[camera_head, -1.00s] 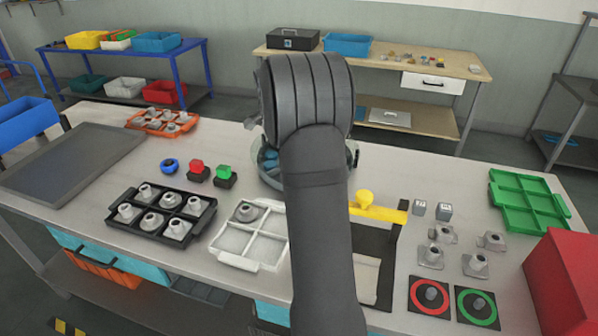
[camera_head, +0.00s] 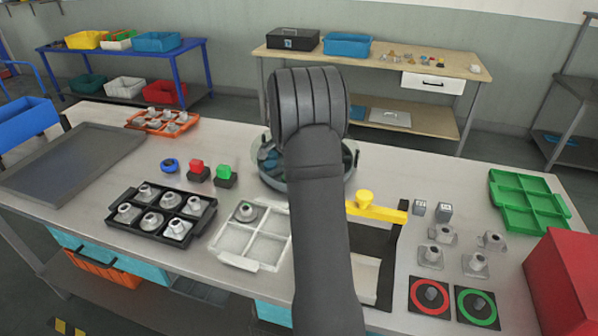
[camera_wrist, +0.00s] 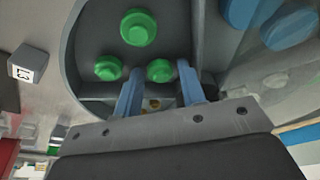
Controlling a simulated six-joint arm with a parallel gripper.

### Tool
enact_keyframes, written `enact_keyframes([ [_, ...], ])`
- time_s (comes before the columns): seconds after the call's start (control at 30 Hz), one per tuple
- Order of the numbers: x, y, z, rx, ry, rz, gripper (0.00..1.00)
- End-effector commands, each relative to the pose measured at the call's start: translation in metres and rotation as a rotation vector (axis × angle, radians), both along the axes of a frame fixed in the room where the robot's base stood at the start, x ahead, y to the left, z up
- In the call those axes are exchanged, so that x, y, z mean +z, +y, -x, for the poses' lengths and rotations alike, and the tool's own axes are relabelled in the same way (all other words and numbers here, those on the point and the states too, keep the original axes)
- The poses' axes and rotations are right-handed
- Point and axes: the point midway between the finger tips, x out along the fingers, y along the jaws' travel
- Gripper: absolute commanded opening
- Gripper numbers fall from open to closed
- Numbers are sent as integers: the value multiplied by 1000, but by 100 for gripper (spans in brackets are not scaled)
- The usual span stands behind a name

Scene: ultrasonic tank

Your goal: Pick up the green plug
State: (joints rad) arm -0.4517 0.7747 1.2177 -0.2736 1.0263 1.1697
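Three green plugs lie in a compartment of the round tank (camera_head: 349,162) in the wrist view: a large one (camera_wrist: 138,27), a left one (camera_wrist: 108,68) and a right one (camera_wrist: 159,70). My gripper (camera_wrist: 160,80) has two blue fingers that stand apart. The right plug shows between the fingertips, with a gap on each side. In the head view my arm hides the gripper and most of the tank.
Blue plugs (camera_wrist: 290,28) lie in another compartment, past a divider. A yellow-handled bar (camera_head: 378,211) stands front right.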

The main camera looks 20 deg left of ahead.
Motion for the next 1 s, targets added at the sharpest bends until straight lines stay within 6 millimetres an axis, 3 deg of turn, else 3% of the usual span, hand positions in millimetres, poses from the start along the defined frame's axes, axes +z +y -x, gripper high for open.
enact_keyframes([
  [0.07, 0, 0, 0, 0, 0, 0, 37],
  [0.23, 1, 0, 0, 0, 0, 0, 4],
  [0.67, 4, 0, 0, 0, -1, -1, 4],
  [0.87, 23, 0, -1, 1, -2, -2, 4],
  [1.0, 47, -6, 0, -2, -2, -1, 4],
])
